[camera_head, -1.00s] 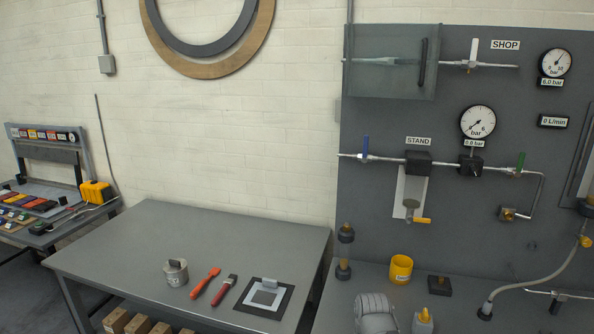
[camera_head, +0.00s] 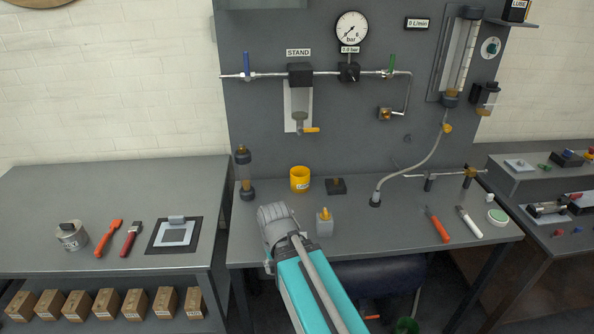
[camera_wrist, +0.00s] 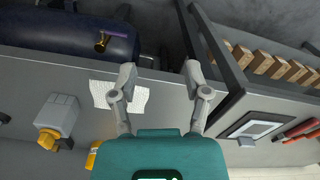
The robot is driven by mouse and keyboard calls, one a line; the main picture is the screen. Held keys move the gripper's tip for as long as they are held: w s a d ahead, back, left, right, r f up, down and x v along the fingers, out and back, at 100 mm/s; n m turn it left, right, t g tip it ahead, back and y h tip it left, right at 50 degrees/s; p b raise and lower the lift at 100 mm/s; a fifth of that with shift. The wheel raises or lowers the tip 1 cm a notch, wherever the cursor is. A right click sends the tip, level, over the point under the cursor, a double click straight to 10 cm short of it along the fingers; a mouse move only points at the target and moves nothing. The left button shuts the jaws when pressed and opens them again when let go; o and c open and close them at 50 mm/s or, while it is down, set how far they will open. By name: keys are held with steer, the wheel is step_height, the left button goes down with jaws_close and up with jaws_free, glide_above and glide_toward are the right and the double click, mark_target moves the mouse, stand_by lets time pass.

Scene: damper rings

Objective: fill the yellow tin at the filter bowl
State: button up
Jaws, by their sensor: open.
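The yellow tin (camera_head: 299,184) stands upright on the bench below the panel, with its open top showing and a small label on its side. A yellow part at the edge of my gripper body in the wrist view (camera_wrist: 91,158) may be the same tin, mostly hidden. The filter bowl (camera_head: 299,116) hangs under the black block on the STAND line, in front of a pale plate, with a yellow drain lever (camera_head: 311,130) at its lower end. The tin stands below it, apart from it. My gripper (camera_wrist: 160,78) is open and empty, its fingers spread over the bench's front edge.
A grey block with a yellow top (camera_head: 324,223) stands near my arm, in front of the tin. A dark block (camera_head: 336,187) sits right of the tin, a clear cylinder (camera_head: 245,172) left. The hose (camera_head: 412,166) and tools (camera_head: 437,224) lie farther right.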

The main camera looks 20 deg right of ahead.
steer(key=w+r+m+t+y, duration=0.2)
steer(key=w+r+t+y, duration=0.15)
steer(key=w, duration=0.45)
steer(key=w+r+m+t+y, duration=0.15)
steer(key=w+t, duration=0.25)
steer(key=w, duration=0.4)
steer(key=m+t+h, duration=1)
steer(key=m, duration=0.8)
glide_toward(314, 130)
steer(key=w, duration=0.2)
steer(key=shift+s+d, duration=0.25)
steer(key=shift+w, duration=0.15)
steer(key=shift+x, duration=4.35)
